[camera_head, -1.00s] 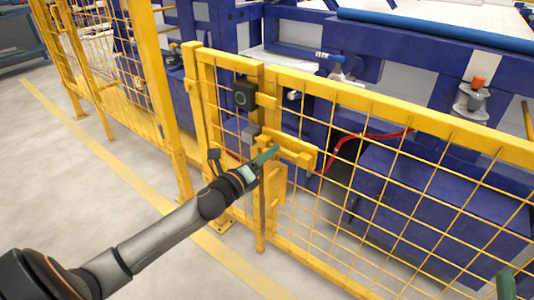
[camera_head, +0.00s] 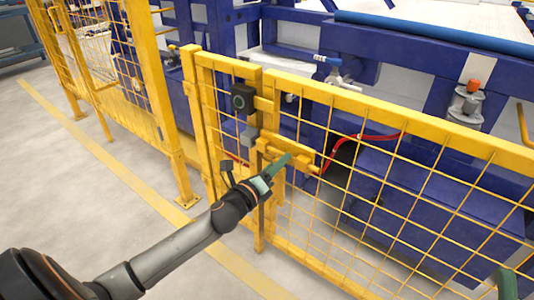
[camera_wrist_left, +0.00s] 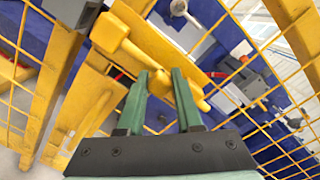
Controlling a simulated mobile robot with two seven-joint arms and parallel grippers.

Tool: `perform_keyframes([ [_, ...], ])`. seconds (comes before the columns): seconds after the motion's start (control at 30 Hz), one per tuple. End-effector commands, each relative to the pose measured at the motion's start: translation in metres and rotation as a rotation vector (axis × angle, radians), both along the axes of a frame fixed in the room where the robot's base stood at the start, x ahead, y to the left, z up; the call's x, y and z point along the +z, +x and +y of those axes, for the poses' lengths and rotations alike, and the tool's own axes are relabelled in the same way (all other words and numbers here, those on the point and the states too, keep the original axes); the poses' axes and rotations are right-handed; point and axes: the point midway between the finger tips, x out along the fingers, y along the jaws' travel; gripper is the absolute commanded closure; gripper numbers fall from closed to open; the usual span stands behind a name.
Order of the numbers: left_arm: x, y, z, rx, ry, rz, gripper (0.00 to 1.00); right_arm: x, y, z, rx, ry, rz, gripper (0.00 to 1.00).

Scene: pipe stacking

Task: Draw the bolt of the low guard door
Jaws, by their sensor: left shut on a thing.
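The low guard door (camera_head: 400,118) is a yellow frame with wire mesh, standing upright beside its yellow post. Its yellow bolt (camera_head: 300,151) lies along a plate near the door's left edge. My left gripper (camera_head: 286,159) reaches it from the front. In the left wrist view the two green fingers (camera_wrist_left: 166,80) are shut on the bolt's handle, whose gripped part is mostly hidden between them. The bolt's bar and plate (camera_wrist_left: 150,40) show just beyond the fingertips. At the lower right, a green tip of my right gripper (camera_head: 506,285) shows, apart from the door's bolt.
Behind the mesh are blue machine frames (camera_head: 400,190) and a red hose (camera_head: 350,140). The floor in front is clear.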

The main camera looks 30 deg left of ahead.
Motion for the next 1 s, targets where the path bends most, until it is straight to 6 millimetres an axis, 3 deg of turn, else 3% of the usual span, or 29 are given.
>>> perform_keyframes([
  [0.13,0.000,-0.002,-0.017,-0.001,-0.002,0.002,1.00,0.008,0.000,-0.001,-0.001,0.002,-0.005,0.50],
  [0.43,-0.001,-0.002,-0.021,-0.006,-0.001,0.001,1.00,0.007,-0.001,-0.001,-0.001,0.002,-0.008,0.50],
  [0.47,-0.001,-0.002,-0.022,-0.007,-0.001,0.001,0.62,0.007,-0.001,-0.001,-0.001,0.002,-0.008,0.50],
  [0.5,-0.001,-0.002,-0.022,-0.007,-0.001,0.001,0.58,0.007,-0.001,-0.001,-0.001,0.002,-0.008,0.50],
  [0.7,0.000,-0.002,-0.020,-0.004,0.000,0.001,0.36,0.007,-0.001,-0.001,-0.002,0.001,-0.009,0.50],
  [1.0,0.000,-0.003,-0.018,-0.001,0.001,0.001,0.36,0.008,-0.001,-0.001,-0.001,-0.001,-0.009,0.50],
])
